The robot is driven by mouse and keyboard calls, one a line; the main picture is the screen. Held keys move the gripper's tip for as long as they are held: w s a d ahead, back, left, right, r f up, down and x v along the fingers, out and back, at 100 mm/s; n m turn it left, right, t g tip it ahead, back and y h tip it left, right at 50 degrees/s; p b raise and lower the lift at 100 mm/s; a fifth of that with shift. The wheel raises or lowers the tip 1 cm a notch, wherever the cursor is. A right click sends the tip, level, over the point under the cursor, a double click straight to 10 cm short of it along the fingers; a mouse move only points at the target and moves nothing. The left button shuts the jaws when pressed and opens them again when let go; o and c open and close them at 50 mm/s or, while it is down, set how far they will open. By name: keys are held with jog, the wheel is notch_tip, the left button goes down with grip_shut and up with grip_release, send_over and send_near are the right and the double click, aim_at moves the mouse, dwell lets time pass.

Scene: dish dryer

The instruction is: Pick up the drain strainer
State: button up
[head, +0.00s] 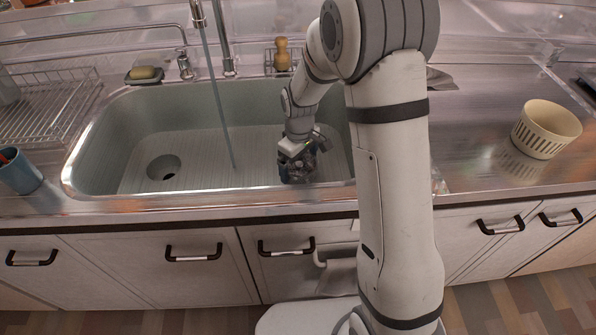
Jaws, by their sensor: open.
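A cream, round, slotted basket (546,128), which looks like the drain strainer, stands upright on the steel counter at the far right. The sink (130,185) has an open, dark drain hole (163,168) at its left. My gripper (297,178) is open and points down inside the sink's right part, near its front wall. It is well apart from the basket, far to its left. The fingertips are small and dark here, and whether anything lies between them cannot be made out.
My arm covers the sink's right end. Water seems to run from the faucet (198,14) into the sink. A wire rack (60,100) and a blue cup (18,172) are at left. A soap dish (145,76) and wooden object (282,54) stand behind. Counter around the basket is clear.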

jog(key=shift+f, duration=0.75)
jog(key=c, duration=0.8)
